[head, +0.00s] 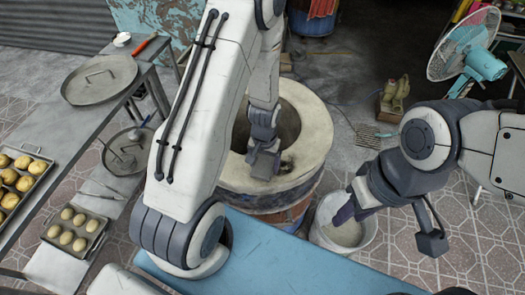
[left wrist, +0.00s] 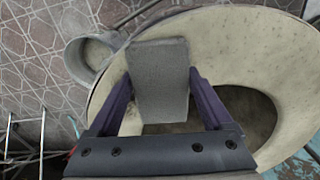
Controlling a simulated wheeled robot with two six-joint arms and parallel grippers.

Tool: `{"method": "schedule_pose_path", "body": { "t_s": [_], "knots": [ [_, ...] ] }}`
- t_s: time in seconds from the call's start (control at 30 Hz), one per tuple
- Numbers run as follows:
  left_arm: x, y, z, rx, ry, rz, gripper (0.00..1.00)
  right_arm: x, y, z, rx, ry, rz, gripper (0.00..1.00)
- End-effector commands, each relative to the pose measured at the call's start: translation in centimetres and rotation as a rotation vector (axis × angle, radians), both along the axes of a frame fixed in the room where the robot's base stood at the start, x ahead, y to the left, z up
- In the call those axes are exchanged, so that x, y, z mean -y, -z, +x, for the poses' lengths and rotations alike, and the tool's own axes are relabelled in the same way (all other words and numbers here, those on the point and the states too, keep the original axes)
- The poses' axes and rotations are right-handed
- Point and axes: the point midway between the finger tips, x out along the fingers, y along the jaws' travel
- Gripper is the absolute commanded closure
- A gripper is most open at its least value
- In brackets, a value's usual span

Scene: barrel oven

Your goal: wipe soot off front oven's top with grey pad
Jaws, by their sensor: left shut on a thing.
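The front oven (head: 316,118) is a round barrel with a pale, ring-shaped top around a dark opening. A dark soot patch (head: 287,166) shows on the near part of that ring. My left gripper (head: 264,160) is over the near rim, beside the soot. In the left wrist view its purple fingers are shut on the grey pad (left wrist: 159,80), in front of the pale oven top (left wrist: 225,50). I cannot tell whether the pad touches the top. My right gripper (head: 388,228) is open and empty, near a white bucket at the oven's right.
The white bucket (head: 368,248) stands right of the oven and also shows in the left wrist view (left wrist: 78,66). A blue surface (head: 270,262) lies in front. A metal table with a lid (head: 98,80) and bun trays (head: 75,228) is at left. A fan (head: 468,50) stands at back right.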

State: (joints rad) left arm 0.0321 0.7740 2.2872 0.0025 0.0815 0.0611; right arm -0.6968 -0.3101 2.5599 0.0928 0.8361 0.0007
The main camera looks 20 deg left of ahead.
Motion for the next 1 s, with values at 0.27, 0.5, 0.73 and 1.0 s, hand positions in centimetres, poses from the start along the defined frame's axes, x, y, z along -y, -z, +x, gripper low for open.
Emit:
{"method": "schedule_pose_path", "body": {
  "t_s": [0.27, 0.5, 0.73, 1.0],
  "knots": [
    [0.1, -3.0, 0.1, 0.001, 0.001, 0.0, 0.77, 0.0, -2.6, 0.0, 0.0, 0.001, 0.0, 0.6],
    [0.4, -5.0, 0.2, 0.001, 0.005, 0.0, 0.77, 0.0, -4.3, 0.0, 0.0, 0.002, 0.0, 0.6],
    [0.4, -5.2, 0.2, 0.001, 0.007, 0.0, 0.77, 0.0, -4.4, 0.0, 0.0, 0.003, 0.0, 0.6],
    [0.4, -5.2, 0.2, 0.001, 0.007, 0.0, 0.77, 0.0, -4.4, 0.0, 0.0, 0.002, 0.0, 0.6]
  ]
}}
